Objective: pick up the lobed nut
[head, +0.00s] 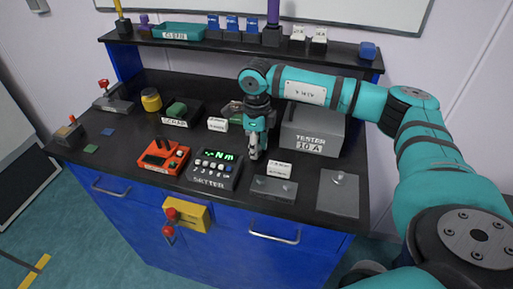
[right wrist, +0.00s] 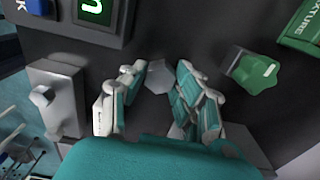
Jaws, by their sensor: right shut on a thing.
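My right gripper (head: 255,152) points down over the middle of the black bench top, between the setter and the tester. In the right wrist view its two fingers (right wrist: 160,75) are closed in around a small grey, faceted piece (right wrist: 158,79), which seems to be the lobed nut. The fingers partly hide it, so its lobes cannot be made out. In the head view the gripper hides it. I cannot tell whether it touches the bench top. My left gripper is not in view.
The setter (head: 214,169) and tester box (head: 312,134) stand on either side of the gripper. A grey block (head: 273,188) and a grey plate (head: 338,192) lie nearer the front. A green piece (right wrist: 255,72) lies beside the fingers. A loaded shelf (head: 340,51) runs behind.

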